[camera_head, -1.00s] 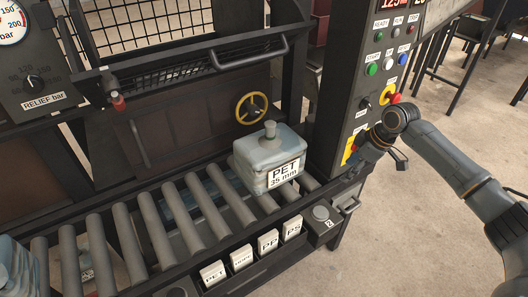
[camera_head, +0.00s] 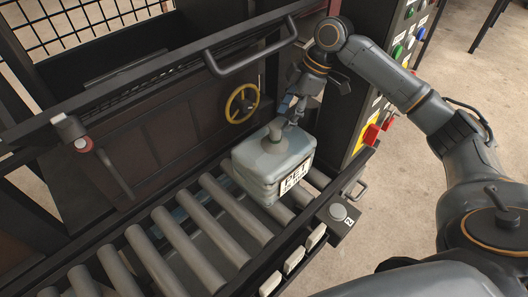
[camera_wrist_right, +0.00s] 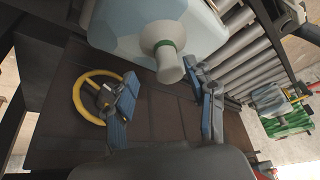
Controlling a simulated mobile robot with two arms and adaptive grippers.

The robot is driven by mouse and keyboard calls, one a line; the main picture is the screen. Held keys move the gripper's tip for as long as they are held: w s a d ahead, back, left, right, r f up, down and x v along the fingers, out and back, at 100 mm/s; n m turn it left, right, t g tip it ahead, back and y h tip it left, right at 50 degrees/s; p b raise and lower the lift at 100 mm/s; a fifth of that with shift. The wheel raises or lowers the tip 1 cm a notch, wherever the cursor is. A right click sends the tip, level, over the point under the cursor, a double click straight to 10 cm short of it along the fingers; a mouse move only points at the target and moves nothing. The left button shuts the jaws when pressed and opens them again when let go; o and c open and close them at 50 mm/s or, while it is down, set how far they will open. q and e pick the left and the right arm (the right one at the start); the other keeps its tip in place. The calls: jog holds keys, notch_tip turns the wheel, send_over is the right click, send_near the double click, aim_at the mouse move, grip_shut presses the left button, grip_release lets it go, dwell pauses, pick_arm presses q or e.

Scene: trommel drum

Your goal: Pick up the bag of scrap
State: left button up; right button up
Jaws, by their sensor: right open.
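The bag of scrap (camera_head: 262,172) is a pale grey-blue bundle with a knob-like neck (camera_head: 274,134) on top and a PET label on its front. It sits upright on the conveyor rollers, towards their right end. My right gripper (camera_head: 291,110) is open and empty, just above and behind the neck in the head view. In the right wrist view its two blue-padded fingers (camera_wrist_right: 165,106) are spread, with the neck (camera_wrist_right: 167,62) standing near the gap between them. I cannot tell whether a finger touches the neck. My left gripper is not in view.
A yellow handwheel (camera_head: 242,103) is on the dark panel behind the bag. A bar handle (camera_head: 250,50) crosses above it. The control column (camera_head: 375,110) with buttons stands to the right. Bare rollers (camera_head: 170,240) run left of the bag.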

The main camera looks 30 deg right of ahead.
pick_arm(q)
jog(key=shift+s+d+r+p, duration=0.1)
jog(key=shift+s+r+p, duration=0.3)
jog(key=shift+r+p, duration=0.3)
pick_arm(e)
jog(key=x, duration=0.7)
jog(key=shift+s+a+f, duration=0.15)
jog(key=shift+s+a, duration=0.1)
jog(key=shift+s, duration=0.15)
grip_shut()
